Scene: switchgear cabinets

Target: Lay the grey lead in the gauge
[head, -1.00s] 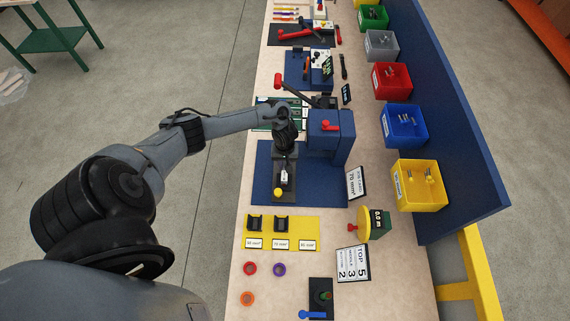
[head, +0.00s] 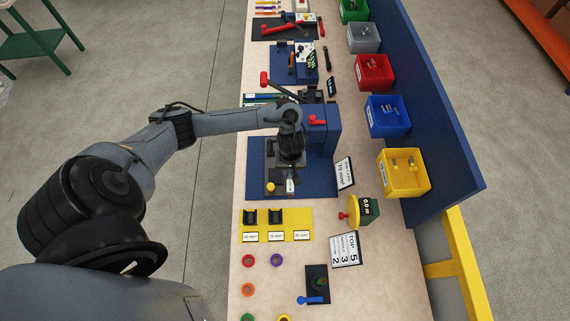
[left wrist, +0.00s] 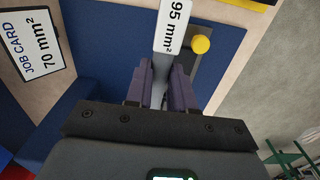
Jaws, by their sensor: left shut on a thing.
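My left gripper (head: 291,168) is low over the dark plate of the blue station, shut on a narrow grey piece (left wrist: 160,85), which I take to be the grey lead. A white label (left wrist: 174,26) reading 95 mm² shows just beyond the fingertips; it also shows below the gripper in the head view (head: 291,187). The gripper hides most of the held piece. I cannot tell for certain which fixture is the gauge. My right gripper is not in view.
The blue station (head: 256,165) has a yellow knob (head: 270,187) beside the label and a red lever (head: 318,120) behind. A yellow pad (head: 291,217) with two black blocks is in front. Coloured bins line the far right.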

